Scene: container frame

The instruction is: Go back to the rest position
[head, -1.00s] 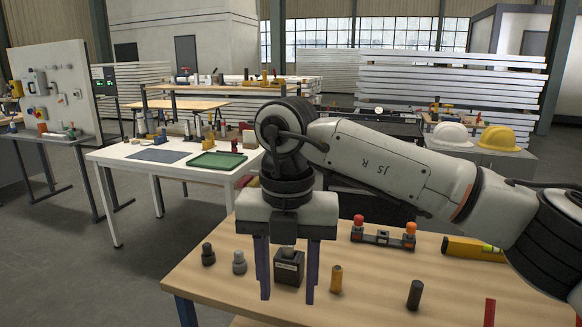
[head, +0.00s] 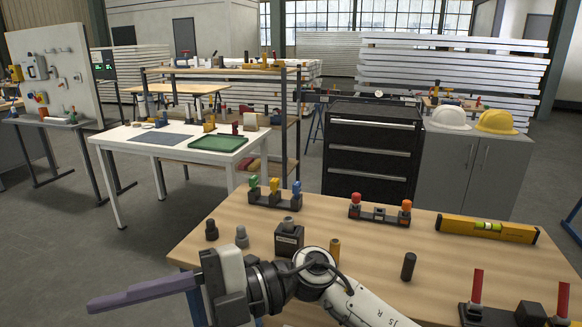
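My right arm comes in from the bottom right, and its gripper (head: 140,291) points left over the table's front left edge. It is seen side-on with purple finger surface showing, and the gap between the fingers cannot be made out. No object shows at its fingertips. My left gripper is not in view. Behind the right wrist, a black block with a grey top (head: 289,240) stands on the wooden table (head: 390,255). A brown cylinder (head: 335,247) is partly hidden by the wrist.
Grey pegs (head: 242,236), a black cylinder (head: 408,266), a rack with coloured tops (head: 275,198), a rack with red and orange tops (head: 380,212) and a yellow level (head: 487,229) are on the table. A black fixture with red posts (head: 500,312) is at front right.

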